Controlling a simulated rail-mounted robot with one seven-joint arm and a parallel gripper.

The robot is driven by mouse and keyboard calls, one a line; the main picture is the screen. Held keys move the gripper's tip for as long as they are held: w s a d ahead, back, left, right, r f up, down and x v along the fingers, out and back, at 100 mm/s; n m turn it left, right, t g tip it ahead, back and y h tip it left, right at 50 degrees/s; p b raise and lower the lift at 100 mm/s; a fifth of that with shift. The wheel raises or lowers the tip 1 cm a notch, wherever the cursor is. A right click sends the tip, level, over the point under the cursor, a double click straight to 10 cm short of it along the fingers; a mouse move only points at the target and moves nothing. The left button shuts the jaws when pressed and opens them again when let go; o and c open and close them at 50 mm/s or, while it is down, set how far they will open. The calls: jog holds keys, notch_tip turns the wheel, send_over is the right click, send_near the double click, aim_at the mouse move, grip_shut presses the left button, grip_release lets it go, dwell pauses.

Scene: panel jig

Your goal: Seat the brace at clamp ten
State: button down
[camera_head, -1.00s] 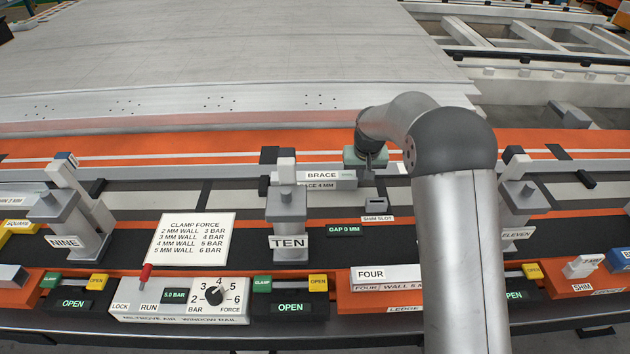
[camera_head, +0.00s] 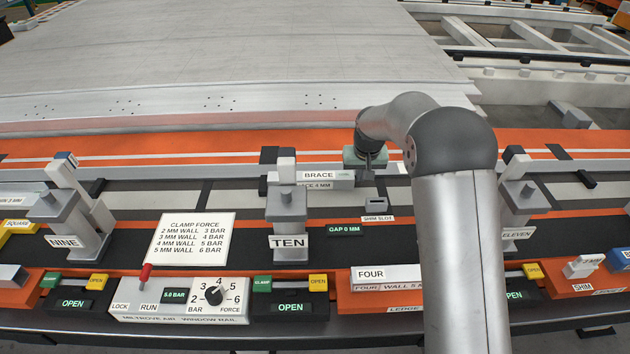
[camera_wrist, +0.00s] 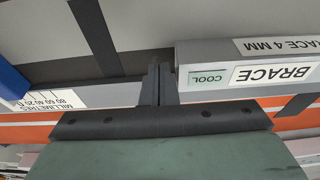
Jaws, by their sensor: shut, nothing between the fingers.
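The brace (camera_head: 334,179) is a grey bar labelled BRACE and 4 MM, lying behind clamp ten (camera_head: 287,205). In the wrist view the brace (camera_wrist: 225,58) shows at the right with a COOL tag on it. My gripper (camera_head: 367,170) is at the right end of the brace. In the wrist view my gripper's fingers (camera_wrist: 157,82) are together with nothing between them, just beside the brace's end. Clamp ten's panel (camera_head: 291,307) reads OPEN, and the display in front of the slot (camera_head: 344,230) reads GAP 0 MM.
A control box (camera_head: 180,300) shows 5.0 BAR, with a force dial and red lever. A clamp force card (camera_head: 192,238) stands behind it. Clamp nine (camera_head: 70,215) is left, clamp eleven (camera_head: 515,205) right. A block marked FOUR (camera_head: 385,275) sits on the front ledge.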

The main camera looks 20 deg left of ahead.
jog(key=shift+w+d, duration=0.2)
jog(key=shift+d, duration=0.4)
jog(key=w+p+v, duration=0.1)
jog(key=p+v, duration=0.3)
jog(key=v, duration=0.3)
jog(key=shift+w+a+r, duration=0.25)
jog(key=shift+w+r, duration=0.05)
jog(key=shift+r, duration=0.3)
jog(key=s+d+r+m, duration=0.1)
jog(key=s+d+r, duration=0.3)
jog(key=s+d, duration=0.3)
jog(key=s+d+r, duration=0.4)
jog(key=s+d, duration=0.1)
jog(key=s, duration=0.4)
jog(key=s+d+m+g, duration=0.1)
jog(key=s+d, duration=0.3)
jog(key=s, duration=0.8)
jog(key=s+d+f+m+g, duration=0.1)
jog(key=s+d, duration=0.2)
jog(key=s, duration=0.9)
jog(key=shift+d+f+h, duration=0.15)
jog(key=shift+d+h, duration=0.15)
jog(key=shift+d, duration=0.1)
